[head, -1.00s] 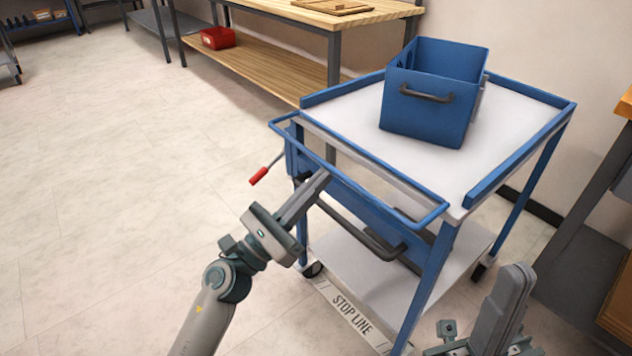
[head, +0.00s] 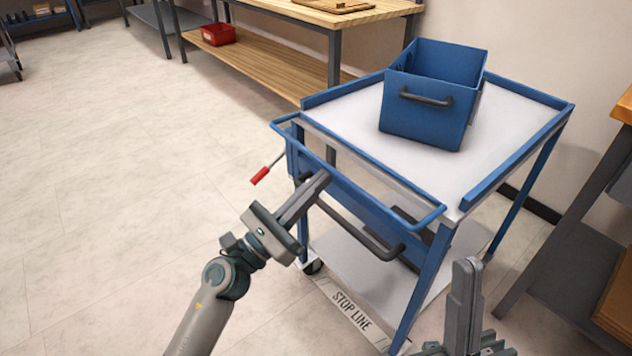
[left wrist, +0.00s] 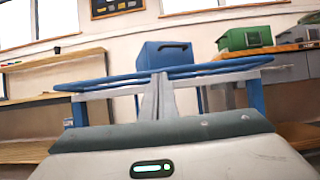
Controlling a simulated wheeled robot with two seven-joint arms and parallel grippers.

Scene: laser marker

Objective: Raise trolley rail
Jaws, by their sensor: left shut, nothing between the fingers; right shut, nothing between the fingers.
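The blue trolley (head: 432,255) stands right of centre in the head view. A blue tubular rail (head: 365,180) runs along its near end, and a dark grey bar (head: 350,228) hangs lower, looking lowered below the blue panel. My left gripper (head: 322,178) is shut and empty, its tips in front of the panel near the blue rail; I cannot tell whether they touch. In the left wrist view, the shut fingers (left wrist: 157,95) point at the trolley, with the blue rail (left wrist: 205,69) across behind them. My right gripper (head: 467,268) is shut and empty by the trolley's near right leg.
A blue box (head: 425,115) with a dark handle sits on the trolley top. A red-tipped lever (head: 261,175) sticks out at the trolley's left. A STOP LINE strip (head: 350,312) lies on the floor. A workbench (head: 265,62) stands behind; the floor at left is clear.

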